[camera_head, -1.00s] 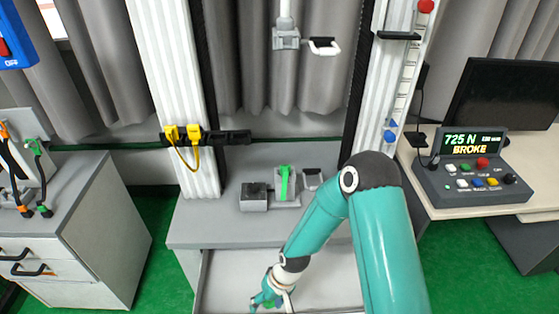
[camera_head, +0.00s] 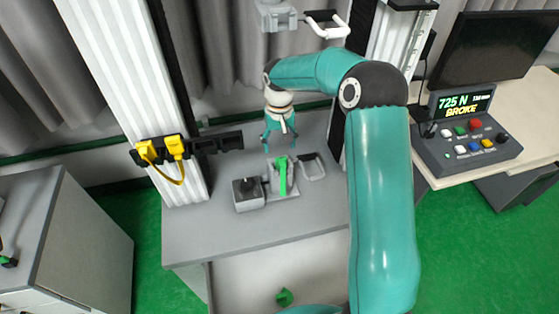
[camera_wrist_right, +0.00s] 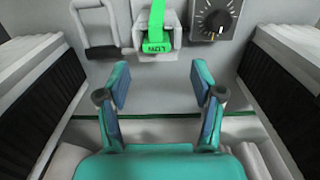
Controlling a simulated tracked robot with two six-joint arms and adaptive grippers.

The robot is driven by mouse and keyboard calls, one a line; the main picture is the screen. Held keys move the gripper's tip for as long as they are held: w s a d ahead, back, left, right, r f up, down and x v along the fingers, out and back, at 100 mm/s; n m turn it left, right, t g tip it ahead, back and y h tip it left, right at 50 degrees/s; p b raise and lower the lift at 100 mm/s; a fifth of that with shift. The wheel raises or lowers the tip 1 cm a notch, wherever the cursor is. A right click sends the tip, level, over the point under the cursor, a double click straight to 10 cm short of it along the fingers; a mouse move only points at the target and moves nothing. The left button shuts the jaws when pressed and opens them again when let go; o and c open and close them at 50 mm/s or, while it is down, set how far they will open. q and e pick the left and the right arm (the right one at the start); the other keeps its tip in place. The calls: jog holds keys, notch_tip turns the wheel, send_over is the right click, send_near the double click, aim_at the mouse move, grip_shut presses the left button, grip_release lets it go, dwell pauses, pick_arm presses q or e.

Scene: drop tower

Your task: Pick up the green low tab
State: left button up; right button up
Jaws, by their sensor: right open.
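The green low tab (camera_head: 282,178) stands in a grey holder on the grey bench in the head view. In the right wrist view its end, lettered LOW (camera_wrist_right: 157,46), points toward my gripper. My right gripper (camera_head: 279,148) hangs just behind the tab in the head view, fingers pointing down. In the wrist view the right gripper (camera_wrist_right: 161,82) has its two fingers wide apart with nothing between them, and the tab end lies just beyond the fingertips. The tab and gripper look apart. My left gripper does not show.
A dark block with a knob (camera_head: 248,192) stands left of the holder, and a looped handle (camera_head: 312,168) stands right. A small green piece (camera_head: 284,297) lies in the lower tray (camera_head: 240,280). A console (camera_head: 468,128) reads BROKE.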

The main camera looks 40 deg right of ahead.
aim_at(281, 158)
jog(key=shift+f, duration=0.95)
jog(key=shift+s+f+p, duration=0.1)
jog(key=shift+f+p, duration=0.25)
jog(key=shift+f, duration=0.15)
jog(key=f+p, duration=0.1)
jog(key=f, duration=0.3)
jog(key=shift+d+f, duration=0.2)
jog(key=c, duration=1)
